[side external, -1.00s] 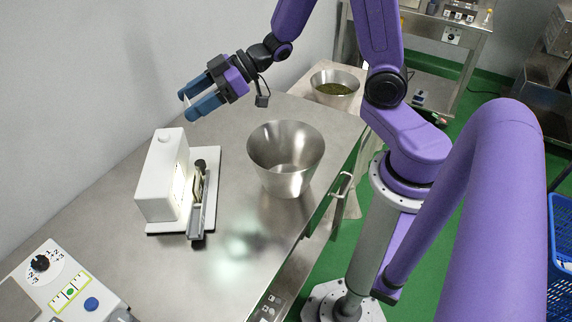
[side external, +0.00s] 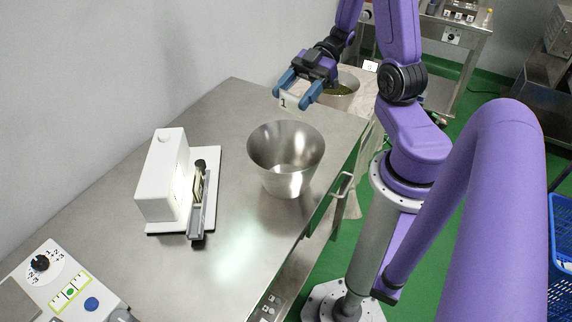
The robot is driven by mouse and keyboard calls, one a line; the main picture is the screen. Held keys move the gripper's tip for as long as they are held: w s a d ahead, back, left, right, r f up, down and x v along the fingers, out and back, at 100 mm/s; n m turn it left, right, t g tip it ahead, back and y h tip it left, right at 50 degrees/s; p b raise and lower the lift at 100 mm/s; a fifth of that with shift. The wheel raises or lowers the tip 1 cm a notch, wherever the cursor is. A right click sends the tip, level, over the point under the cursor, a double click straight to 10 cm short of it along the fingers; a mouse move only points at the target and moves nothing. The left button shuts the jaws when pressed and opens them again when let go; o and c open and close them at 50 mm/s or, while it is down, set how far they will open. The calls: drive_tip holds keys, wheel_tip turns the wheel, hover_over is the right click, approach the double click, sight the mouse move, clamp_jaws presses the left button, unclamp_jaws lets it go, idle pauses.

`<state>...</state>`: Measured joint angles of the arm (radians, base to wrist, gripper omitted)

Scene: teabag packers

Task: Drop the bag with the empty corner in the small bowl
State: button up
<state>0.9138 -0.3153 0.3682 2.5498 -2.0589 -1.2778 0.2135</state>
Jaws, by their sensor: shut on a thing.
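The bag hangs between the blue fingertips. Its corners are too small to make out. A steel bowl (side external: 286,182) with flared walls stands on the table, and the inside that shows is empty. In the picture the bag is just above the bowl's far rim, apart from it. I cannot tell whether it is directly over the opening.
A second steel bowl (side external: 352,101) with green contents stands behind, partly hidden by my gripper. A white sealer-like machine (side external: 163,178) stands left of the first bowl on the steel table (side external: 110,225). A control panel (side external: 62,283) is at the front left.

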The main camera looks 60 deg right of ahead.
drive_tip(key=shift+f, duration=5)
drive_tip(key=o, duration=1.1)
drive_tip(key=shift+c, duration=0.2)
drive_tip(key=v, duration=1.7)
drive_tip(key=shift+r, duration=0.15)
drive_tip(key=shift+d, duration=0.1)
